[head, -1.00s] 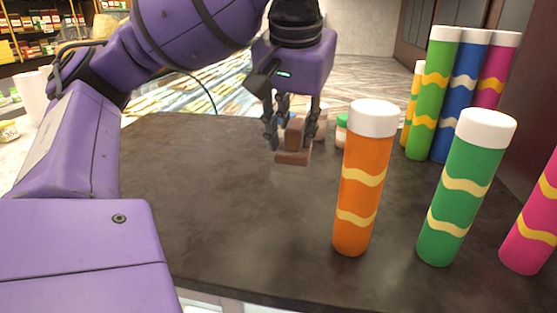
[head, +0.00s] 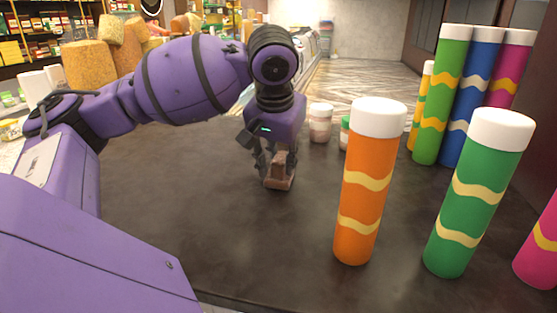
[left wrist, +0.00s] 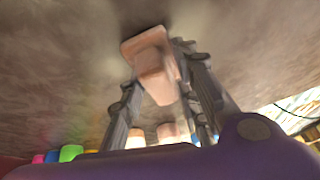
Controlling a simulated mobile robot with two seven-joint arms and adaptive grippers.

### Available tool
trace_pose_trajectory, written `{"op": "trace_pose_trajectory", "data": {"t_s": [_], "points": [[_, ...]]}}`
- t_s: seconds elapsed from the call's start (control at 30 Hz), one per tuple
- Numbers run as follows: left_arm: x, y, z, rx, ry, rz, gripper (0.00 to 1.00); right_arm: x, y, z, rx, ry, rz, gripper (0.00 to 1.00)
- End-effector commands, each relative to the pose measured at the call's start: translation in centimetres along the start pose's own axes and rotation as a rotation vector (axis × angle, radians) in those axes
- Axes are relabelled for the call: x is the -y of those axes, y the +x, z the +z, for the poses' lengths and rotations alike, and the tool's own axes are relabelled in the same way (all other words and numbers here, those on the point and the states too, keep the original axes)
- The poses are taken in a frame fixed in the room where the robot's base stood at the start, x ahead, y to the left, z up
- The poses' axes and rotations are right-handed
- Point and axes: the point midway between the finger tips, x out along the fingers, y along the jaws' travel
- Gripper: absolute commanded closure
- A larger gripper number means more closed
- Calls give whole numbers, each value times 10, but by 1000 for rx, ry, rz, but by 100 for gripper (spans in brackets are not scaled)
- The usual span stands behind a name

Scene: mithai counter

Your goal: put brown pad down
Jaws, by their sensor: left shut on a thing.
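The brown pad (head: 278,184) is a small reddish-brown block with a flat wider base and a raised grip part. My left gripper (head: 277,163) is shut on its raised part, with the flat base facing down, close to the dark counter top (head: 200,220). I cannot tell whether the base touches the counter. In the left wrist view the pad (left wrist: 150,62) is between the fingers (left wrist: 160,95), with its flat base toward the blurred counter surface. My right gripper is not in view.
An orange tube (head: 366,190) and a green tube (head: 475,195) stand on the right. More tall tubes (head: 485,90) stand behind them. Small jars (head: 320,122) stand behind the gripper to the right. The counter's left and front middle is clear.

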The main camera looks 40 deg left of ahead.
Motion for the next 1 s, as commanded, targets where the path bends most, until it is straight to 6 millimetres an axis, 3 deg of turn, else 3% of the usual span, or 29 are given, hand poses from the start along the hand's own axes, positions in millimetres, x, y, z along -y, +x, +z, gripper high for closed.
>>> {"op": "trace_pose_trajectory", "data": {"t_s": [0.33, 0.37, 0.5, 0.83, 1.0], "points": [[0, 2, 1, -1, -1, 0, 94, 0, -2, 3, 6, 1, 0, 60], [0, 2, 1, -1, -1, 0, 66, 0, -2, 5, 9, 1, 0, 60], [0, 2, 1, 0, -1, 0, 51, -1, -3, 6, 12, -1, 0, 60], [0, 0, 0, -1, -1, 0, 51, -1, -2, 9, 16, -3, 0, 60], [-1, -24, -1, -7, -2, 3, 51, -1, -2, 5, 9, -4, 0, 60]]}}
